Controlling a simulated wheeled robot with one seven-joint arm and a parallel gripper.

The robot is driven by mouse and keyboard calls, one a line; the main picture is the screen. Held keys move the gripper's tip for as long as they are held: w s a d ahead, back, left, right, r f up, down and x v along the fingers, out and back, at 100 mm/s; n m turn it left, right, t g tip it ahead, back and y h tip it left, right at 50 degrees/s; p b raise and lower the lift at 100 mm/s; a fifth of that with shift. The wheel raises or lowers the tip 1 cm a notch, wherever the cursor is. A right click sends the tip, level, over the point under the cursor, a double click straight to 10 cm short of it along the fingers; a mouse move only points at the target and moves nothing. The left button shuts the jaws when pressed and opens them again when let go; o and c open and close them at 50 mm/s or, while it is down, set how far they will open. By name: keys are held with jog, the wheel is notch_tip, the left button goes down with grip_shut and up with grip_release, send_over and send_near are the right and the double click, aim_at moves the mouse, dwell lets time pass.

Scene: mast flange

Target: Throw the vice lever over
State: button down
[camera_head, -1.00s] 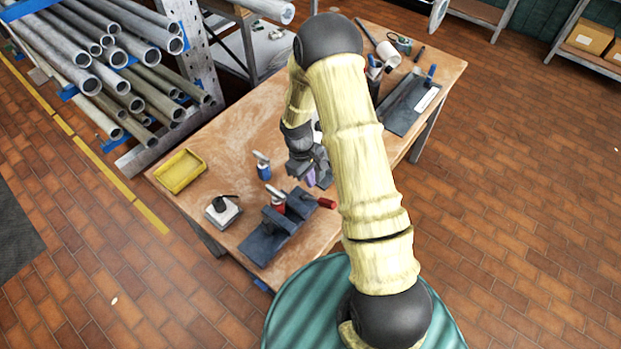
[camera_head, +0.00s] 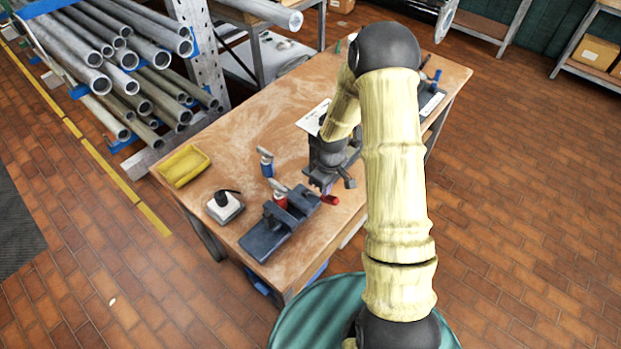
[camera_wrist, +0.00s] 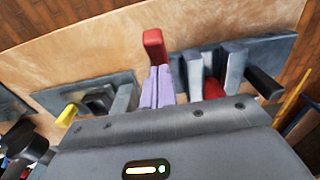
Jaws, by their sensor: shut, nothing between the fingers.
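The vice (camera_head: 268,240) is a dark grey block on a flat base near the table's front edge. Its lever has a red grip (camera_head: 330,200) at the right end; the grip also shows in the wrist view (camera_wrist: 154,46), upright in the picture. My gripper (camera_head: 327,188) is at the vice's right end, close to the red grip. Its lilac fingers (camera_wrist: 157,87) are together and empty, pointing toward the grip. I cannot tell whether they touch it. A red-bodied piece with a grey top (camera_head: 280,198) stands at the vice jaws.
A blue-bodied piece (camera_head: 267,164), a yellow tray (camera_head: 184,166) and a white block with a black handle (camera_head: 225,206) are on the wooden table (camera_head: 235,125). A white sheet (camera_head: 314,117) lies behind my gripper. Pipes (camera_head: 125,65) fill a rack at left.

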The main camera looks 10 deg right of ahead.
aim_at(323, 196)
jog(key=shift+s+d+f, duration=0.3)
jog(key=shift+s+d, duration=0.1)
jog(key=shift+s, duration=0.05)
jog(key=shift+s+a+f, duration=0.1)
jog(key=shift+s+a, duration=0.05)
jog(key=shift+s, duration=0.1)
jog(key=shift+s+f, duration=0.1)
jog(key=shift+s, duration=0.05)
jog(key=r+p, duration=0.1)
jog(key=w+r, duration=0.1)
jog(key=r, duration=0.1)
jog(key=w+a+r+p, duration=0.1)
jog(key=shift+w+a+r+p, duration=0.1)
jog(key=shift+r+p, duration=0.1)
jog(key=shift+p, duration=0.15)
jog(key=shift+w+r+b, duration=0.1)
jog(key=shift+r+b, duration=0.1)
jog(key=shift+b, duration=0.3)
notch_tip(323, 196, up, 9)
jog(key=s+d+b, duration=0.1)
jog(key=s+b, duration=0.1)
jog(key=shift+d, duration=0.35)
jog(key=shift+s, duration=0.1)
